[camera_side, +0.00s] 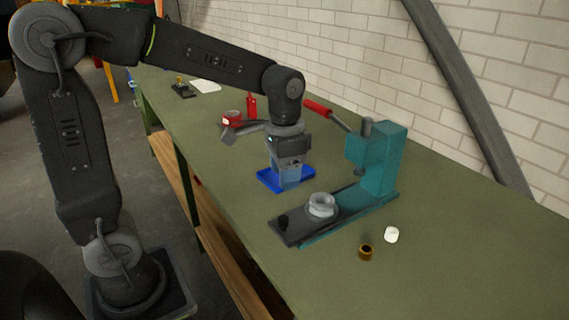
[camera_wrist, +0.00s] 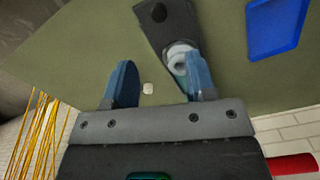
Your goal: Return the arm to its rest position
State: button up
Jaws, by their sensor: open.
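My gripper (camera_side: 290,178) hangs above the blue tray (camera_side: 268,178) in the side view, its fingers pointing down. In the wrist view its two blue fingers (camera_wrist: 162,82) stand wide apart with nothing gripped between them. A small white piece (camera_wrist: 148,88) shows in the gap, but it lies on the table well away. The blue tray is also in the wrist view (camera_wrist: 272,28), at the upper right, and looks empty there. My arm reaches out over the bench, bent at the elbow.
A teal press (camera_side: 378,165) with a red-handled lever (camera_side: 318,107) stands close right of my gripper. A pale ring (camera_side: 321,205) sits on its dark base. A white cap (camera_side: 391,234) and a brass ring (camera_side: 365,252) lie in front. Red items (camera_side: 232,117) are behind; a brick wall borders the bench.

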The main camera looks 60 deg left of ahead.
jog(key=shift+r, duration=0.85)
jog(key=s+d+r+n+t, duration=0.1)
jog(key=s+t, duration=0.1)
jog(key=s, duration=0.4)
jog(key=s+d+n+t, duration=0.1)
jog(key=s+n+t, duration=0.1)
jog(key=s, duration=0.4)
jog(key=shift+s+r+t, duration=0.25)
jog(key=shift+r+t, duration=0.1)
jog(key=shift+t, duration=0.45)
